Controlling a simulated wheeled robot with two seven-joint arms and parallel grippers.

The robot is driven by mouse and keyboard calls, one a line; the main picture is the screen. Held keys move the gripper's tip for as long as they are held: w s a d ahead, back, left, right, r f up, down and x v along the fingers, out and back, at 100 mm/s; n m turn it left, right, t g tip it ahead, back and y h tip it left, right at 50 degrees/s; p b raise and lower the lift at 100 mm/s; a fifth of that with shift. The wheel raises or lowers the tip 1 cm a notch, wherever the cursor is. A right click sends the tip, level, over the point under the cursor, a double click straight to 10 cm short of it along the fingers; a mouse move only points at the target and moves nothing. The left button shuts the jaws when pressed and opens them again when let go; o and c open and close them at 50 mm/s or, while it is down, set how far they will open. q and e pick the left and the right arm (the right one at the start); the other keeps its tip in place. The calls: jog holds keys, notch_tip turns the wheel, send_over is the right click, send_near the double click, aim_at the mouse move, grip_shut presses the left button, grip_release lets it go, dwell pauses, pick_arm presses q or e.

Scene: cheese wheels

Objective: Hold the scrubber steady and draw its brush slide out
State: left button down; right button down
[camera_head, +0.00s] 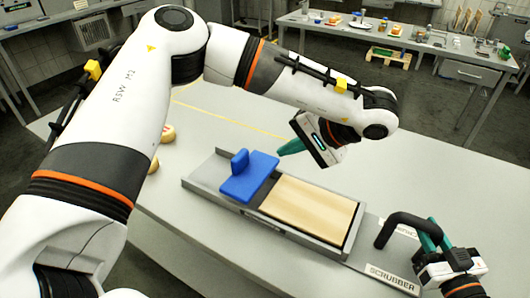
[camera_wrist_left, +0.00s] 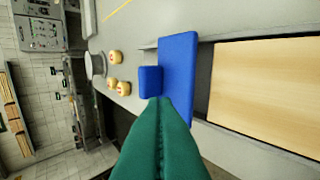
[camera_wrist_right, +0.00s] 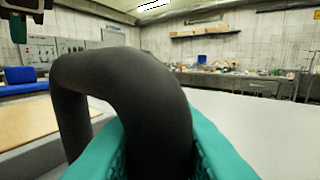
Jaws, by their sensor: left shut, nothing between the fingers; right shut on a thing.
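The scrubber (camera_head: 357,262) is a long grey tray on the table with a pale wooden board (camera_head: 308,208) and a black arched handle (camera_head: 397,222) at its labelled right end. Its blue slide (camera_head: 250,180) is a flat plate with an upright grip tab (camera_head: 239,158), lying across the tray's left part. In the left wrist view the blue slide (camera_wrist_left: 178,70) lies past my fingertips. My left gripper (camera_head: 281,152) is shut and empty above the slide, right of the tab. My right gripper (camera_head: 430,232) is shut on the black handle, also large in the right wrist view (camera_wrist_right: 125,80).
Several small cheese wheels (camera_wrist_left: 124,88) stand left of the scrubber, partly hidden by my left arm in the head view. The table (camera_head: 215,120) is clear behind the scrubber. A back bench (camera_head: 400,40) carries dishes and other items.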

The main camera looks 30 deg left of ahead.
aim_at(244, 162)
pick_arm(q)
jog(key=a+f, duration=0.1)
jog(key=f, duration=0.1)
jog(key=a+f, duration=0.2)
jog(key=f, duration=0.1)
jog(key=a+f, duration=0.1)
jog(key=f, duration=0.1)
jog(key=shift+a+f, duration=0.2)
jog(key=shift+a, duration=0.15)
jog(key=a, duration=0.3)
jog(key=shift+a+r, duration=0.1)
jog(key=shift+a, duration=0.3)
jog(key=shift+a, duration=0.1)
jog(key=shift+a, duration=0.6)
pick_arm(e)
jog(key=shift+d, duration=0.1)
pick_arm(q)
jog(key=shift+s, duration=0.1)
jog(key=shift+d, duration=0.1)
